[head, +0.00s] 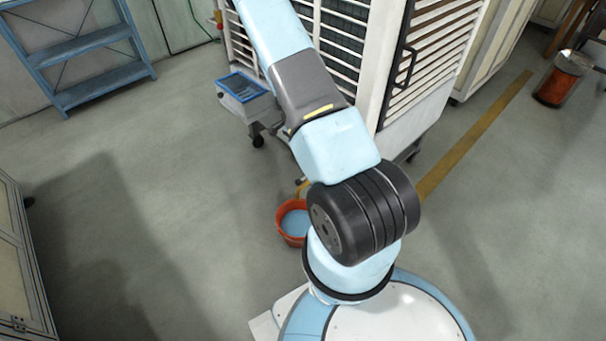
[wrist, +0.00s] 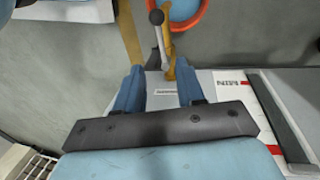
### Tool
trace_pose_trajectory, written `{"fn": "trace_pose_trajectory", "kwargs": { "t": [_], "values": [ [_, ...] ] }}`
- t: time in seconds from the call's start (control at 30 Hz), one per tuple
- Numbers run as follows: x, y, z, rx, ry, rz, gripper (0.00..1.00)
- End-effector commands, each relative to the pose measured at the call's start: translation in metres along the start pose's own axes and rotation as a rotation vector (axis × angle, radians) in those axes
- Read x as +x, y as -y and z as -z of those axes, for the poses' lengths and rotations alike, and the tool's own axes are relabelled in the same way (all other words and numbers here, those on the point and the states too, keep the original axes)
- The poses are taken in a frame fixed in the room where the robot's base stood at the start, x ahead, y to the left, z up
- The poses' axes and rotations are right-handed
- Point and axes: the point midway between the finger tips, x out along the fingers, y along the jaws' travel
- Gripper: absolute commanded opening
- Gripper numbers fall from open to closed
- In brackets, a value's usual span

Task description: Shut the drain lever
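The drain lever (wrist: 161,40) shows in the wrist view as a thin grey arm with a dark ball knob at its upper end. It runs beside a brass drain valve (wrist: 171,68). My gripper (wrist: 159,72) is open, with two blue fingers spread apart and nothing held. The valve and the lever's lower end appear between and just beyond the fingertips; the knob lies farther out. I cannot tell whether a finger touches the lever. In the head view my arm hides the gripper and the lever.
An orange bucket (head: 281,220) with bluish liquid stands on the floor below the valve. A large white louvred cabinet (head: 432,50) stands behind my arm. A small cart with a blue-rimmed tray (head: 242,88) is at its left. Open floor lies left.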

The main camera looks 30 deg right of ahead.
Motion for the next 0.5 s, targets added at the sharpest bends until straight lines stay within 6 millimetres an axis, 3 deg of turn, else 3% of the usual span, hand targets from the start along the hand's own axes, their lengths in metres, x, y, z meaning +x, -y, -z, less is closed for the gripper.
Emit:
{"fn": "trace_pose_trajectory", "kwargs": {
  "t": [0.5],
  "values": [
    [0.082,0.0,-0.001,-0.001,0.002,-0.001,0.38]
  ]
}}
